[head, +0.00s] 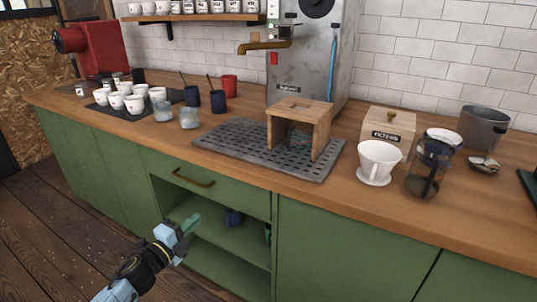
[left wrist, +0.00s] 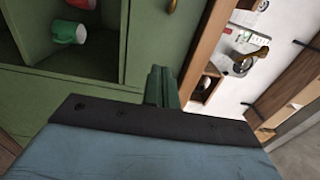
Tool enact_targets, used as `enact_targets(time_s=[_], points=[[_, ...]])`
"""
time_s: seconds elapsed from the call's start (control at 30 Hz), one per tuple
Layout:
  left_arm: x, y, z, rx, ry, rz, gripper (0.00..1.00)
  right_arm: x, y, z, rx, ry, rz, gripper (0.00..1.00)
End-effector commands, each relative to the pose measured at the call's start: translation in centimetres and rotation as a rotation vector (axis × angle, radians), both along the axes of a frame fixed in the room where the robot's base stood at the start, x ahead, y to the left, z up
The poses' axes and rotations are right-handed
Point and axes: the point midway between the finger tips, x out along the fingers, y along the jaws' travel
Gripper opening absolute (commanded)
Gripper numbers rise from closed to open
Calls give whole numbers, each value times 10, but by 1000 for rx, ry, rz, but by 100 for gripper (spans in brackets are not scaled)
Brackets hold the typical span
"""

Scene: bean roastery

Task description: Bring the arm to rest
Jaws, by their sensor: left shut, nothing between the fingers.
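My left gripper (head: 188,226) comes in from the lower left of the head view, in front of the green cabinet (head: 346,243) and below its drawer. Its green fingers are shut with nothing between them. In the left wrist view the shut fingers (left wrist: 162,88) point toward the cabinet front, beside the open shelf compartment. They appear apart from the cabinet. My right gripper is not in view.
The wooden counter (head: 240,155) holds cups, a metal drip grate (head: 220,143) with a wooden stand (head: 300,115), a white dripper (head: 376,163) and a glass press (head: 429,168). The drawer (head: 205,182) is closed. Mugs sit in the open shelf, including a green one (left wrist: 67,32). The floor (head: 60,235) at left is clear.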

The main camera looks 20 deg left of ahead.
Motion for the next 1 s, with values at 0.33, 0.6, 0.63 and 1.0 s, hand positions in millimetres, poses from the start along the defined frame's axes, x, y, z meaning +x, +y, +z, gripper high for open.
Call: enact_targets(time_s=[0.33, 0.6, 0.63, 1.0], points=[[-44, 4, -99, -333, 284, 261, 0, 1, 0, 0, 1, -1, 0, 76], [-176, -27, -246, -773, 778, 724, 0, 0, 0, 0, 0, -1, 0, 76], [-192, -33, -258, -805, 827, 770, 0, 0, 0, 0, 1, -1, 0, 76], [-332, -94, -303, -994, 1212, 1128, 0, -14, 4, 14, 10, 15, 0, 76]])
